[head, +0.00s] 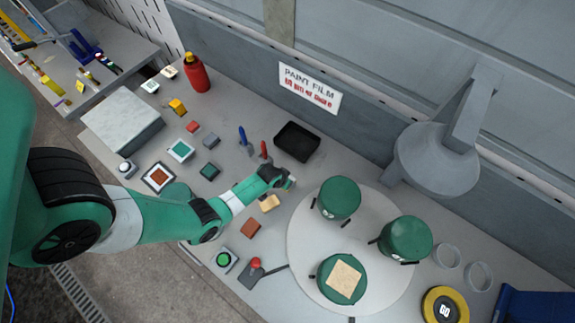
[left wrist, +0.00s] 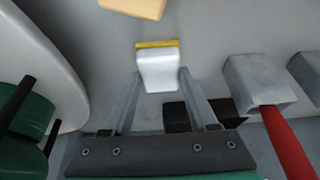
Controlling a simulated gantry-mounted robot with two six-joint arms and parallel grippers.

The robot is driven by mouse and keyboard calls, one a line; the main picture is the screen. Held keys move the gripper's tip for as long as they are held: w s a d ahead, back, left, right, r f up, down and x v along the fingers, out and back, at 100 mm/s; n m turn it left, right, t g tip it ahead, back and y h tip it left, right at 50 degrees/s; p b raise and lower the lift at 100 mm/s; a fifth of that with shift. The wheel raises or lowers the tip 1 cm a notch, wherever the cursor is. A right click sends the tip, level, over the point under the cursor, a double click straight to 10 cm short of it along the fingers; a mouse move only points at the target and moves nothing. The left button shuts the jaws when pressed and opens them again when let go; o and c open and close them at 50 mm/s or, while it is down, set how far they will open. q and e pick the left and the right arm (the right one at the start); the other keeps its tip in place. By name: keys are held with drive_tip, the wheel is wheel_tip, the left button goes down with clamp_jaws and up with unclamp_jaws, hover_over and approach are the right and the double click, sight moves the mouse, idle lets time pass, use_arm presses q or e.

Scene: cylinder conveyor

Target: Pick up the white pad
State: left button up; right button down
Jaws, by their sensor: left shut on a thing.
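The white pad (left wrist: 158,72) is a small white block with a yellow strip along its far edge. In the left wrist view it sits between the two fingertips of my left gripper (left wrist: 158,80), which is shut on it. In the head view my left gripper (head: 287,182) is over the table, left of the round grey plate, and mostly hides the pad. I cannot tell whether the pad is clear of the table. My right gripper is not in view.
A tan block (head: 269,203) lies just in front of my gripper. Red-handled (head: 264,150) and blue-handled (head: 243,135) tools stand behind, near a black tray (head: 297,141). Green canisters (head: 339,198) stand on the round plate (head: 300,240) to the right.

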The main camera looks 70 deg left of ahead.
use_arm(q)
drive_tip(key=shift+r+p, duration=0.35)
drive_tip(key=shift+r, duration=0.15)
wheel_tip(320, 180, up, 3)
drive_tip(key=shift+s+d+r+p, duration=0.15)
drive_tip(key=shift+r+p, duration=0.05)
drive_tip(key=shift+p, duration=1)
drive_tip(key=s+d+r+p, duration=0.8)
drive_tip(key=s+d+p, duration=0.1)
drive_tip(key=shift+s+d+r, duration=0.3)
drive_tip(key=shift+d, duration=0.05)
